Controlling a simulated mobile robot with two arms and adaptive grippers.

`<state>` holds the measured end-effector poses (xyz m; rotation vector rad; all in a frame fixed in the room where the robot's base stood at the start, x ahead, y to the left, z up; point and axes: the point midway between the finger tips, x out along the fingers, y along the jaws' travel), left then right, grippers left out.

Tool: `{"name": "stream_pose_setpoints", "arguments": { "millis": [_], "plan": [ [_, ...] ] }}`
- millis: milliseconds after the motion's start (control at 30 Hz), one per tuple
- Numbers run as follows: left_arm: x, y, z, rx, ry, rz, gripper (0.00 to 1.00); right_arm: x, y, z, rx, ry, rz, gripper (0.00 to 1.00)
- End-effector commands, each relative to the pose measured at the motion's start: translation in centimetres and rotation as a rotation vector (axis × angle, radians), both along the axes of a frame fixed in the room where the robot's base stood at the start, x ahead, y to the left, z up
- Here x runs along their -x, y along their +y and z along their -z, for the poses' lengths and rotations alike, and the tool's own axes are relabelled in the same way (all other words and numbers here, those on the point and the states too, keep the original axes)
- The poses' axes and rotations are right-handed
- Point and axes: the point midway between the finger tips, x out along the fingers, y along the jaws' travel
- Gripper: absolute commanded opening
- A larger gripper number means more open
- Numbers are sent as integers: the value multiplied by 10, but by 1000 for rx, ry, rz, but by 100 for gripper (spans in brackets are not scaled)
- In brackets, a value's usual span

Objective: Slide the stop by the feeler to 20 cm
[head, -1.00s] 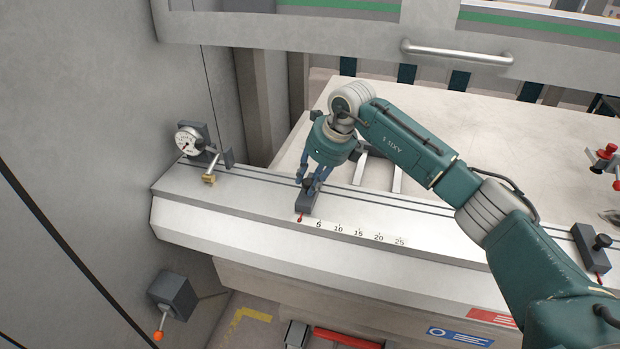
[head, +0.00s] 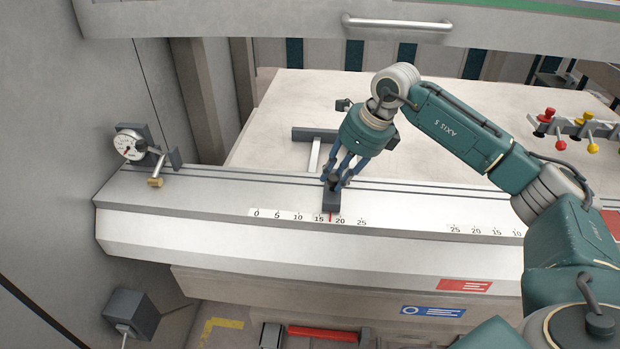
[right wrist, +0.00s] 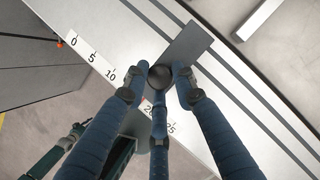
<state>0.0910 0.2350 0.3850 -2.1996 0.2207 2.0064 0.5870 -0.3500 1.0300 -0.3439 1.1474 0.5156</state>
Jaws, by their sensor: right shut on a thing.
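The stop by the feeler (head: 331,201) is a dark block on the grooved rail, with a black knob (right wrist: 160,77) on top. Its red pointer (head: 331,217) stands between the 15 and 20 marks of the left scale (head: 298,217), nearer to 20. My right gripper (head: 335,180) is shut on the stop's knob from above, its blue fingers around it. The feeler is the dial gauge (head: 128,146) with a brass tip (head: 155,182) at the rail's left end, well apart from the stop. What seems to be my left gripper (right wrist: 76,131) shows small in the right wrist view, its fingers unclear.
A second scale (head: 487,231) lies farther right on the rail, partly beyond my right arm. Red and yellow knobbed levers (head: 572,128) stand at the right on the pale table (head: 290,95). The rail between feeler and stop is clear.

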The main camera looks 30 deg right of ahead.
Motion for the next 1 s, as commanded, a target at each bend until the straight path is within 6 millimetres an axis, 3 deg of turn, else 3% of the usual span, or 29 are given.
{"name": "stream_pose_setpoints", "arguments": {
  "millis": [33, 200, 567, 600, 700, 1000],
  "plan": [
    [0, 0, 4, 0, 1, 0, 40, 1, -9, -4, 2, -16, 8, 0],
    [1, 0, 6, 0, 1, 0, 40, 7, -19, -6, 1, -17, 6, 0],
    [1, 0, 6, 0, 2, 0, 40, 8, -21, -8, -1, -21, 6, 0],
    [1, 0, 6, 0, 2, 0, 40, 8, -21, -8, -1, -21, 6, 28],
    [1, 0, 6, 0, 2, 0, 40, 8, -20, -7, -1, -19, 5, 45],
    [3, 1, 6, -2, 3, 0, 40, 10, -20, -5, -1, -9, 3, 45]
  ]
}}
